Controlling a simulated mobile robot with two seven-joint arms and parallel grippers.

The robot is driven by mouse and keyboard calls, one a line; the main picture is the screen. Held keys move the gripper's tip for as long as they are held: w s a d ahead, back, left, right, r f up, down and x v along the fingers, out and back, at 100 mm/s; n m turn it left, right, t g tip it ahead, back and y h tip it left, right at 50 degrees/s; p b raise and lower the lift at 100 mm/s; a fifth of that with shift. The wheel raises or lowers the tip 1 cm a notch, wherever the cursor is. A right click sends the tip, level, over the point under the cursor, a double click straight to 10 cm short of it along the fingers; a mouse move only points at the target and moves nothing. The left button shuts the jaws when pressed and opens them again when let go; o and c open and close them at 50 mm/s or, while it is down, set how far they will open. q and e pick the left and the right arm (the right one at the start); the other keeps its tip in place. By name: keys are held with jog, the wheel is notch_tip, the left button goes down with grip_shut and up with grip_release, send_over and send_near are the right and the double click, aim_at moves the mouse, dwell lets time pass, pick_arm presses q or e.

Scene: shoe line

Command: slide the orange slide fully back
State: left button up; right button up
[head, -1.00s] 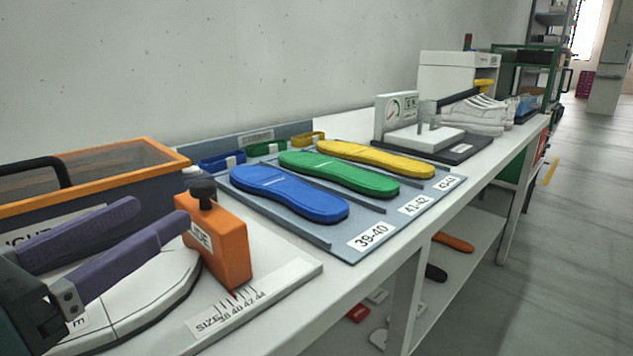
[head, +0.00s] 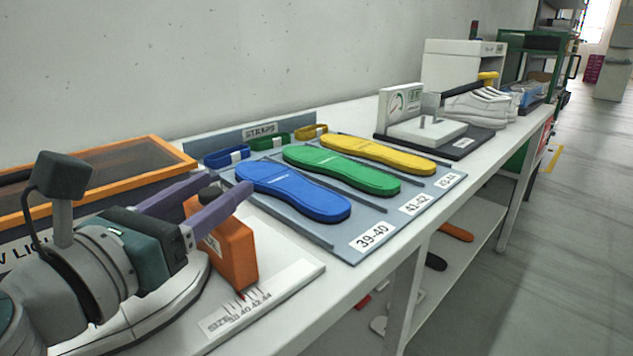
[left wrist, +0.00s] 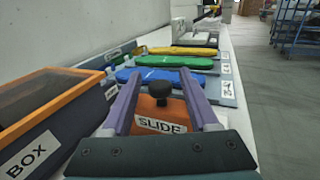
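The orange slide (head: 233,254) stands upright on the white sizing base (head: 300,270), beside a printed size scale. It has a black knob on top and a "SLIDE" label. In the left wrist view the slide (left wrist: 160,110) lies between the two purple fingers. My left gripper (head: 232,182) is open, with one finger on each side of the slide's upper part. The knob (left wrist: 160,88) stands between the fingers. I cannot tell whether either finger touches the slide. My right gripper is not in view.
A dark box with an orange rim (head: 150,146) stands at the left near the wall. Blue (head: 290,192), green (head: 340,170) and yellow (head: 378,155) insoles lie on a grey board beyond the slide. The aisle at right is clear.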

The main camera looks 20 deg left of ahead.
pick_arm(q)
grip_shut()
dwell(1.2)
